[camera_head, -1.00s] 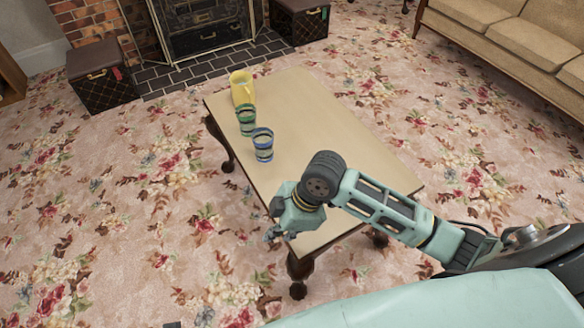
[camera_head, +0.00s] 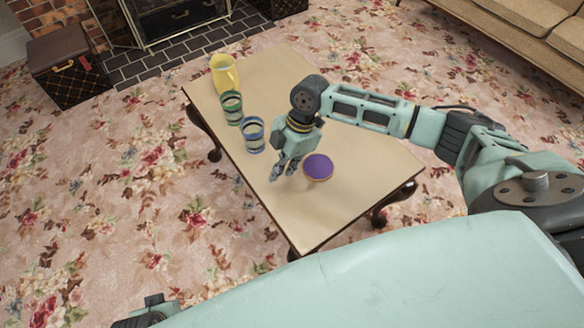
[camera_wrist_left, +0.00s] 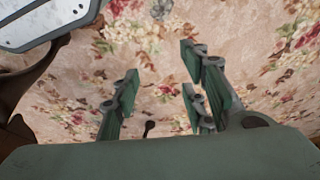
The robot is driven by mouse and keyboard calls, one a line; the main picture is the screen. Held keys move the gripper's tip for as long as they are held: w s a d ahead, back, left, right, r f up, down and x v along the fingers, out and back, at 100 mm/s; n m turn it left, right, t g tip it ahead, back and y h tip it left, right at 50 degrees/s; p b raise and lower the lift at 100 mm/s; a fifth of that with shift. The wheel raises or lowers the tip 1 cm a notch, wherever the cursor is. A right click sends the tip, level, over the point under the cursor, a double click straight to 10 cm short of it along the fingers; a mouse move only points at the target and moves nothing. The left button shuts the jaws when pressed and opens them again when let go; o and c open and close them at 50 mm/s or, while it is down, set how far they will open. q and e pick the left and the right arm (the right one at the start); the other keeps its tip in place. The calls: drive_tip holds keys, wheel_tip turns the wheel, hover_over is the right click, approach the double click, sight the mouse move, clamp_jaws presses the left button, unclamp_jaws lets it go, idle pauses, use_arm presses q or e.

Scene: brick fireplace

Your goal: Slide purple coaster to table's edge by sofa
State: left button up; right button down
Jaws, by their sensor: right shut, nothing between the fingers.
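The purple coaster (camera_head: 318,167), a round disc with a tan rim, lies flat on the light wooden table (camera_head: 350,200), towards its near end. My right gripper (camera_head: 284,174) points down over the table just left of the coaster. Its fingers are closed with nothing between them, and a small gap shows between it and the coaster. The sofa (camera_head: 500,45), tan with cushions, is at the top right, beyond the table's right long edge. My left gripper (camera_wrist_left: 158,78) shows in the left wrist view with its fingers apart and empty, above the carpet.
The tabletop right of the coaster is bare. A brown trunk (camera_head: 68,72) stands by the fireplace.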

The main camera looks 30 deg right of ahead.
sight(319, 159)
drive_tip(key=shift+x, duration=1.15)
drive_tip(key=d, duration=0.2)
drive_tip(key=shift+w+d+b, duration=0.15)
drive_tip(key=shift+d+b, duration=0.15)
use_arm(q)
drive_tip(key=shift+r, duration=1.85)
use_arm(e)
drive_tip(key=shift+w+d+r, duration=0.1)
drive_tip(key=shift+d+r, duration=0.05)
drive_tip(key=shift+d, duration=0.5)
drive_tip(key=shift+d, duration=0.1)
drive_tip(key=d, duration=0.2)
drive_tip(key=d+p, duration=0.1)
drive_tip(key=d, duration=0.2)
drive_tip(key=shift+w+d, duration=0.1)
drive_tip(key=shift+w, duration=0.15)
drive_tip(key=d, duration=0.5)
drive_tip(key=shift+w, duration=0.3)
drive_tip(key=d, duration=0.2)
drive_tip(key=d+b, duration=0.1)
drive_tip(key=d, duration=0.2)
drive_tip(key=w+d+b, duration=0.1)
drive_tip(key=d, duration=0.2)
use_arm(q)
drive_tip(key=v, duration=0.3)
drive_tip(key=shift+w+a+r, duration=0.1)
drive_tip(key=shift+w+r, duration=0.1)
drive_tip(key=shift+w, duration=0.05)
use_arm(e)
drive_tip(key=shift+a, duration=0.2)
